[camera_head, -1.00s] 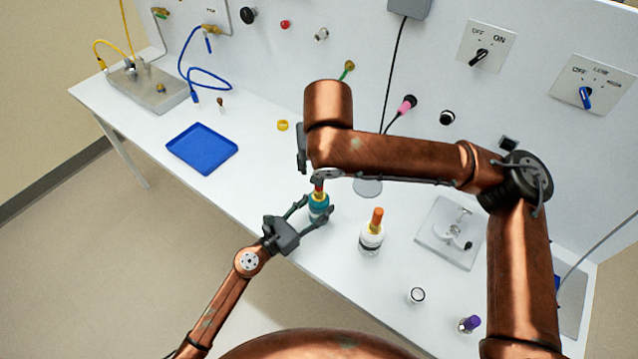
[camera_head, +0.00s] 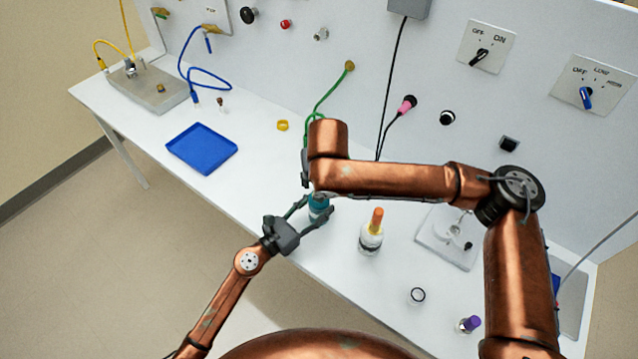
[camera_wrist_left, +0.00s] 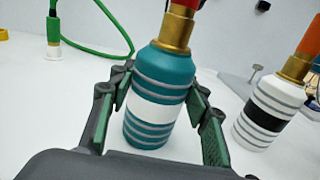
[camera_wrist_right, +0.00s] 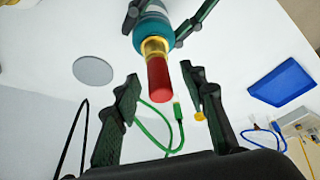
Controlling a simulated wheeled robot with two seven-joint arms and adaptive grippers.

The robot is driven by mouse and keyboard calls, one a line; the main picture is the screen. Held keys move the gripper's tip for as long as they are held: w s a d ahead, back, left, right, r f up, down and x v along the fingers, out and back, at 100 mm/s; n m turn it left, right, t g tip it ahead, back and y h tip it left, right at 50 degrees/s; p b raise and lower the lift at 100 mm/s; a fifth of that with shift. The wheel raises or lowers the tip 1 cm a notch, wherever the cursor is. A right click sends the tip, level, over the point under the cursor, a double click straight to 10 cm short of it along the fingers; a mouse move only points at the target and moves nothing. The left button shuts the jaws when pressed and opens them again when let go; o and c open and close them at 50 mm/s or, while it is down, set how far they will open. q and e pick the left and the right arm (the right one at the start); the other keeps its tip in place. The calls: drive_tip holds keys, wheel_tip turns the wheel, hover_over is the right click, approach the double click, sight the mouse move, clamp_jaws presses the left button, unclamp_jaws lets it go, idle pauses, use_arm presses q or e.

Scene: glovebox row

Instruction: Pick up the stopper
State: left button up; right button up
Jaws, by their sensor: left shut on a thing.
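A teal bottle (camera_head: 317,215) with white bands and a gold neck stands upright on the bench; it also shows in the left wrist view (camera_wrist_left: 162,85). A red stopper (camera_wrist_right: 158,78) sits in its gold neck; in the head view it is hidden by my right arm. My left gripper (camera_head: 318,206) is shut on the teal bottle, one finger on each side. My right gripper (camera_wrist_right: 160,76) is open above the bottle. In the right wrist view the stopper's end lies between its fingertips, with gaps on both sides.
A white bottle (camera_head: 370,243) with an orange stopper (camera_head: 377,215) stands close to the right. A blue tray (camera_head: 202,149) lies to the left. A green cable (camera_head: 322,98) hangs behind.

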drive_tip(key=shift+c, duration=0.4)
clamp_jaws()
drive_tip(key=shift+r, duration=0.1)
wheel_tip(320, 180, up, 17)
idle(1.2)
use_arm(q)
drive_tip(key=o, duration=1.4)
drive_tip(key=shift+o, duration=0.2)
